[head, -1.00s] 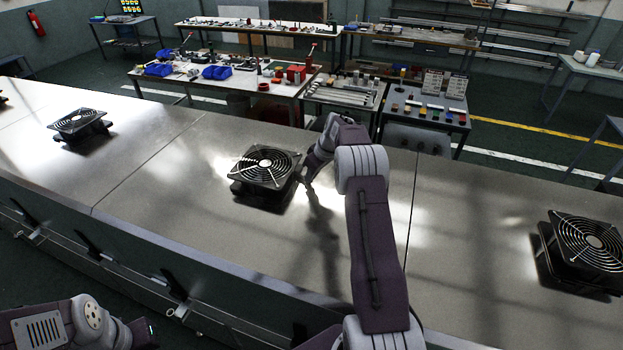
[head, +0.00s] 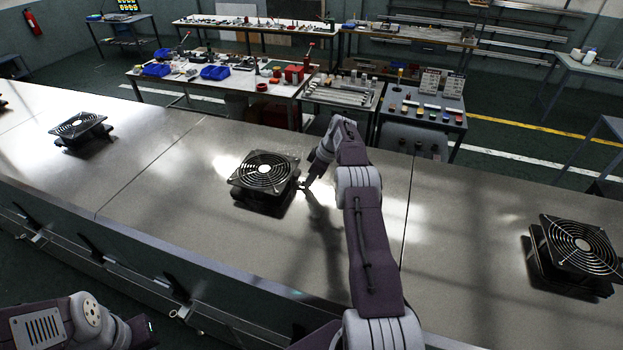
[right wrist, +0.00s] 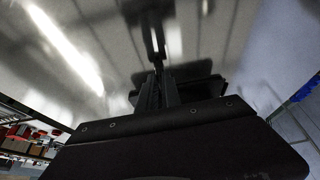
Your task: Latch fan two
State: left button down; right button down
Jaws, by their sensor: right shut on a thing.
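Several black square fans with round wire grilles stand on the grey metal dryer top. The middle fan (head: 264,173) sits on a dark base in front of me. My right gripper (head: 303,186) reaches down to the right side of this fan and touches or nearly touches it. In the right wrist view its dark fingers (right wrist: 157,72) are closed around a thin dark upright part (right wrist: 156,36), which looks like a lever or tab at the fan; its exact shape is unclear. My left arm shows at the lower left, its fingers out of sight.
Another fan (head: 78,127) stands to the left and one (head: 578,247) to the right. The dryer top (head: 150,185) is clear between them. Black levers (head: 92,245) line its front side. Workbenches (head: 222,80) with tools stand behind.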

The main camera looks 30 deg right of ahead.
jog(key=shift+s+a+f, duration=0.1)
jog(key=shift+a+f, duration=0.15)
jog(key=shift+f, duration=0.1)
jog(key=c, duration=1.5)
grip_release()
jog(key=shift+c, duration=0.2)
jog(key=shift+w+a+r, duration=0.1)
jog(key=shift+w, duration=0.1)
jog(key=shift+w, duration=0.1)
jog(key=v, duration=0.1)
jog(key=b+v, duration=0.1)
jog(key=shift+d+r+b, duration=0.3)
jog(key=shift+d+r, duration=0.05)
jog(key=v, duration=0.6)
jog(key=shift+a, duration=0.2)
jog(key=shift+r, duration=0.1)
